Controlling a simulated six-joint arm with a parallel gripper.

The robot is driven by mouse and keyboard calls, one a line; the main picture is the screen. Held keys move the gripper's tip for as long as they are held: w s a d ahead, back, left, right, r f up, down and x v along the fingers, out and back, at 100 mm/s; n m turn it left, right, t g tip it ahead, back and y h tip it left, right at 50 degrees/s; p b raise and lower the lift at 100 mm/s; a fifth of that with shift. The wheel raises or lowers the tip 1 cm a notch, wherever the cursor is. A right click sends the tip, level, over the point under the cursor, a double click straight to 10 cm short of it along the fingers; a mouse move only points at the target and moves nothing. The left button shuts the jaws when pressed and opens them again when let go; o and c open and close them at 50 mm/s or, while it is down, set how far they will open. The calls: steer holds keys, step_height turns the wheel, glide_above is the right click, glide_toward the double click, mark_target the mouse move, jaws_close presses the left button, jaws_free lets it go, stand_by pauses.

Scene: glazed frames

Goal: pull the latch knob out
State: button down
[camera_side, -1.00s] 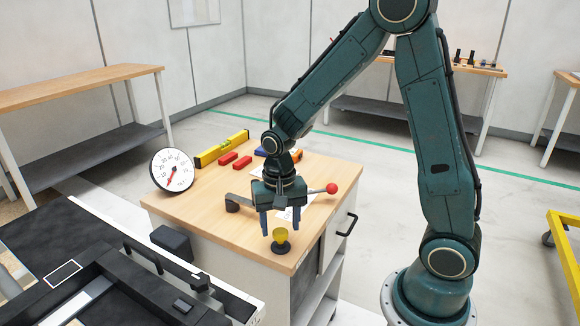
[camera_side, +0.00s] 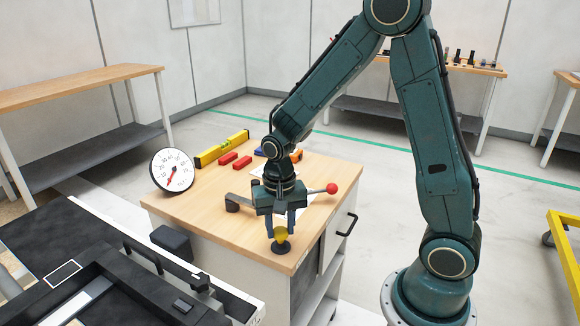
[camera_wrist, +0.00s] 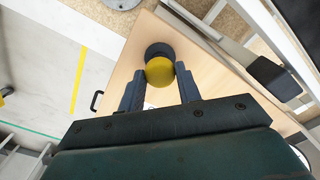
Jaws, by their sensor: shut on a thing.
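The latch knob (camera_side: 281,234) is yellow and sits on a dark round base near the front corner of the wooden bench top. My gripper (camera_side: 280,234) points down over it and is shut on the knob, with one finger on each side. In the wrist view the knob (camera_wrist: 159,71) lies between the two fingertips of my gripper (camera_wrist: 160,76), and its dark base (camera_wrist: 158,49) shows just beyond it. The fingers hide part of the knob's sides.
A lever with a red ball (camera_side: 331,188) stands right of my gripper. A round dial gauge (camera_side: 172,170), a yellow level (camera_side: 220,148) and red blocks (camera_side: 235,160) are on the bench (camera_side: 200,205). A black frame (camera_side: 125,285) is at front left.

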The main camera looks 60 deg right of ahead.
mark_target(280, 230)
steer(key=shift+r, duration=1.7)
steer(key=c, duration=1)
jaws_free()
steer(key=shift+o, duration=0.2)
step_height(280, 230, up, 14)
steer(key=shift+f, duration=0.1)
